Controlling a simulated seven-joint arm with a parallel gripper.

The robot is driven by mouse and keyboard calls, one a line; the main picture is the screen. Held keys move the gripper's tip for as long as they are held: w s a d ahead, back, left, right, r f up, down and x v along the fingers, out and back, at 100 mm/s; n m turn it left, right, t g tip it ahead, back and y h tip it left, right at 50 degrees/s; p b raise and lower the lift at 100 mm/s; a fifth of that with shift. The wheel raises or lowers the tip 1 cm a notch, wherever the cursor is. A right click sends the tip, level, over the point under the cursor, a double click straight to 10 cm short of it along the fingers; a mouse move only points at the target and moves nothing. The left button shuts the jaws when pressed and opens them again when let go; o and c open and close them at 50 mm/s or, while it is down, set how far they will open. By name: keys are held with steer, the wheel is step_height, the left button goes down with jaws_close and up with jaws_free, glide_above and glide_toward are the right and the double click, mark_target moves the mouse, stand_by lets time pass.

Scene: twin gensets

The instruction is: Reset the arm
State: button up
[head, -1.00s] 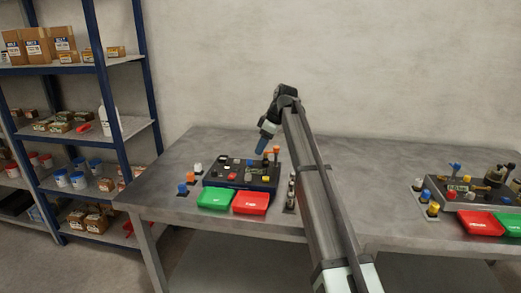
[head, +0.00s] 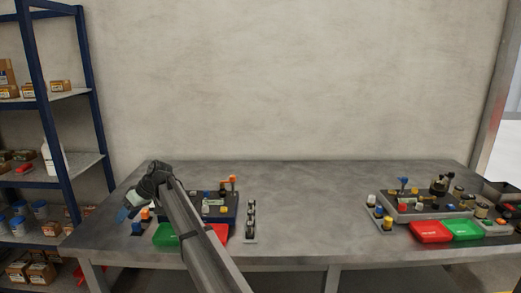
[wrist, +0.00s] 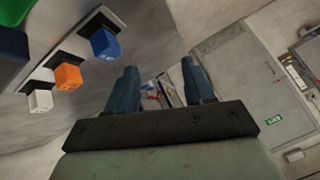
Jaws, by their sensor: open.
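My gripper (head: 126,212) is at the left end of the workbench (head: 310,185) in the head view, beside the left genset panel (head: 222,212). In the wrist view my gripper (wrist: 160,85) shows two blue fingers set apart, with nothing between them. A blue cap (wrist: 105,44), an orange cap (wrist: 67,76) and a white cap (wrist: 40,100) stand in a row left of the fingers, not touched. My arm hides part of the left panel and its green tray (head: 165,236) and red tray (head: 218,233).
The right genset panel (head: 425,206) stands at the bench's right, with a red tray (head: 431,232) and a green tray (head: 463,230) in front. A strip of dark posts (head: 250,222) stands right of the left panel. The bench middle is clear. A shelf rack (head: 60,110) stands at left.

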steer(key=s+a+f+m+g+y, duration=0.1)
steer(key=s+a+f, duration=0.2)
steer(key=s+a, duration=0.35)
steer(key=s+a+f+m+g+y, duration=0.1)
steer(key=s+a+f+m, duration=0.1)
steer(key=s+a+f, duration=0.35)
steer(key=s+f+m, duration=0.2)
steer(key=s+f, duration=0.3)
steer(key=f, duration=0.4)
steer(key=d+f+m+h, duration=0.3)
steer(key=d+f+m, duration=0.1)
steer(key=d+f, duration=1.5)
steer(key=s+d+f+m+h, duration=0.1)
steer(key=s+d+f, duration=0.1)
steer(key=d+f, duration=0.7)
steer(key=s+d+f+m+h, duration=0.1)
steer(key=s+d+f+h, duration=0.3)
steer(key=d, duration=0.8)
steer(key=s+d+f+m, duration=0.1)
steer(key=s+d+f, duration=0.15)
steer(key=d, duration=0.35)
steer(key=s+d+f, duration=0.2)
steer(key=d+f, duration=0.1)
steer(key=d, duration=0.4)
steer(key=s+d+f+m+g+h, duration=0.2)
steer(key=s+d+f+g, duration=0.1)
steer(key=s+d, duration=1.8)
steer(key=shift+s+d+f, duration=0.15)
steer(key=shift+s+d, duration=0.15)
steer(key=shift+s, duration=0.7)
